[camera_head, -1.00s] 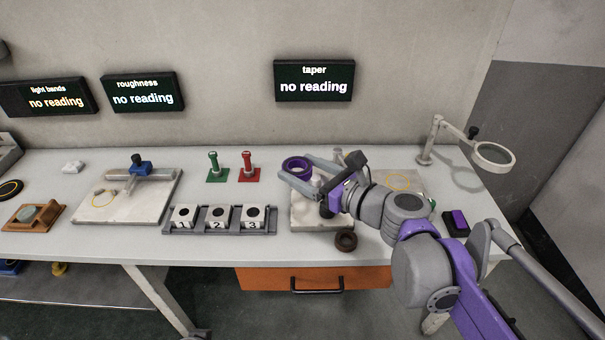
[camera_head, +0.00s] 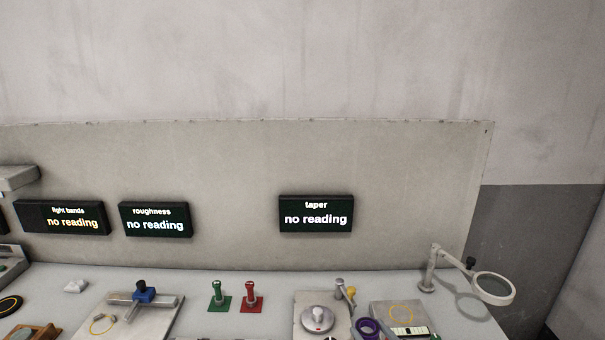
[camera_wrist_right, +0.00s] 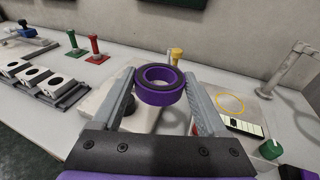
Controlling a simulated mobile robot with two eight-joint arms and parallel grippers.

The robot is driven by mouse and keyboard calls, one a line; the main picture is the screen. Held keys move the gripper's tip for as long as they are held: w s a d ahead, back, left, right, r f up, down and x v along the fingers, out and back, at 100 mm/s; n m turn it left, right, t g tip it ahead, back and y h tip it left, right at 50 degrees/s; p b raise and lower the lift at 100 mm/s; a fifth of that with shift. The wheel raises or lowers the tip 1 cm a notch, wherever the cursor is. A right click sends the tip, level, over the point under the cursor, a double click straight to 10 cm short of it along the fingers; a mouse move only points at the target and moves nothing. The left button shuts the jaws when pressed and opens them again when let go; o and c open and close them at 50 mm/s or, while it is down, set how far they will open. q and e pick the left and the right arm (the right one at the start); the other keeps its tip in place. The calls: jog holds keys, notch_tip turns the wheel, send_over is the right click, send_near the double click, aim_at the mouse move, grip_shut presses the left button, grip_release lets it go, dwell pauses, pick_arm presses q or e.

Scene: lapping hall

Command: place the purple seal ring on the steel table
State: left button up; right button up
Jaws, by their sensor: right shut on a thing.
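The purple seal ring (camera_wrist_right: 160,97) has a dark top face and sits between the fingertips of my right gripper (camera_wrist_right: 161,86) in the right wrist view. The gripper is shut on it and holds it above the bench. The ring also shows at the bottom edge of the head view (camera_head: 368,328), partly cut off. My left gripper is not in view. A long pale grey table (camera_head: 195,303) runs across the bottom of the head view; I cannot tell whether it is the steel table.
A plate with a round metal gauge base (camera_head: 318,318) and a plate with a yellow circle (camera_head: 402,314) are near the ring. A magnifier (camera_head: 494,288) stands at the right. Green (camera_head: 217,297) and red (camera_head: 251,297) stands are further left. A wall with displays rises behind.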

jog(key=shift+s+d+f, duration=0.15)
jog(key=shift+d+f, duration=0.1)
jog(key=shift+d, duration=0.35)
jog(key=shift+a, duration=0.2)
pick_arm(q)
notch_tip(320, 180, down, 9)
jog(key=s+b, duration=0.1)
jog(key=b, duration=0.7)
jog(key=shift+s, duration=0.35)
pick_arm(e)
jog(key=s+a+r+n+g+y, duration=0.2)
jog(key=a+r+y, duration=0.1)
jog(key=a+r, duration=0.3)
jog(key=s+a+r+n+g+y, duration=0.2)
jog(key=s+a+r+n+y, duration=0.1)
jog(key=a+r, duration=0.4)
jog(key=a, duration=0.3)
jog(key=shift+s+a+r, duration=0.25)
jog(key=shift+a, duration=0.15)
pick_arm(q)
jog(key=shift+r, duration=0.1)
